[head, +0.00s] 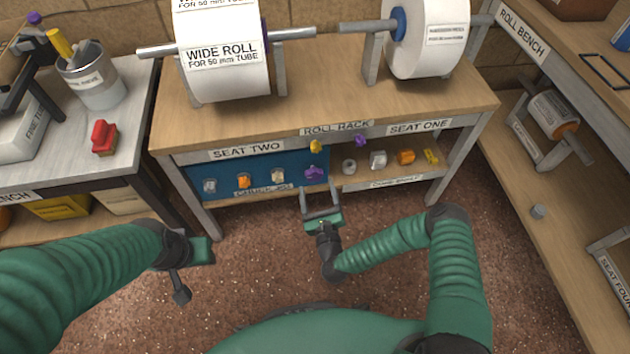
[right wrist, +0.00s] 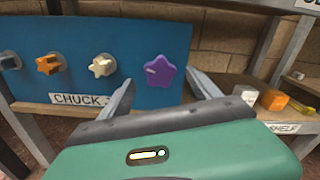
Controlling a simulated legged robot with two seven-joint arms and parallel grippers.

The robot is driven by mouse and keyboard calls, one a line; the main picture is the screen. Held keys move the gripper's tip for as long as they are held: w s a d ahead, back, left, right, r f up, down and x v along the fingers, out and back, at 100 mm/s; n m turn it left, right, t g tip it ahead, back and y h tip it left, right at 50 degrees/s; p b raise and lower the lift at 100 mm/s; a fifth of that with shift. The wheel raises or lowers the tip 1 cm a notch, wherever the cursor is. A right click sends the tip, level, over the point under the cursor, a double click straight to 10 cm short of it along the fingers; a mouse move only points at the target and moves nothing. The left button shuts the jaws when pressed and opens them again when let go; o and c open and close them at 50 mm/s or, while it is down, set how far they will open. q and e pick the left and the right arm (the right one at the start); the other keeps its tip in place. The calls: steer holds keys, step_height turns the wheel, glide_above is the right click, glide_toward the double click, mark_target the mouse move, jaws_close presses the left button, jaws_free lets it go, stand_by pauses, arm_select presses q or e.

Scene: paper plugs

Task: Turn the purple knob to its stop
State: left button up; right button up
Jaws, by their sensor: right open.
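The purple knob (head: 315,173) is star-shaped with a pale bar mark and sits at the right end of a blue panel (head: 262,170) under the roll rack. In the right wrist view the purple knob (right wrist: 158,70) stands ahead, between and beyond the open fingers. My right gripper (head: 319,189) is open and empty just in front of the knob; I see no contact. My left gripper (head: 196,252) is low at the left, away from the panel, and its jaws are not clear.
Other knobs on the panel are grey (head: 209,185), orange (head: 243,182) and cream (head: 278,176). A shelf at right holds several small plugs, including an orange one (head: 405,157).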

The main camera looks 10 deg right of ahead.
mark_target(315, 178)
steer(key=m+b, duration=0.1)
steer(key=m, duration=0.1)
steer(key=f+m+b, duration=0.1)
steer(key=m, duration=0.1)
steer(key=m+b, duration=0.1)
steer(key=m, duration=0.1)
steer(key=shift+d+f, duration=0.1)
steer(key=shift+f, duration=0.2)
steer(key=shift+r+m+b, duration=0.35)
steer(key=shift+m, duration=0.25)
steer(key=shift+r, duration=0.3)
arm_select(q)
steer(key=x, duration=0.2)
steer(key=s+x, duration=0.1)
steer(key=x, duration=0.2)
steer(key=shift+f, duration=0.3)
steer(key=shift+f, duration=0.1)
arm_select(e)
steer(key=shift+w, duration=0.1)
steer(key=shift+w+b, duration=0.6)
steer(key=shift+w, duration=1.3)
arm_select(q)
steer(key=shift+f, duration=0.75)
arm_select(e)
steer(key=shift+c, duration=0.3)
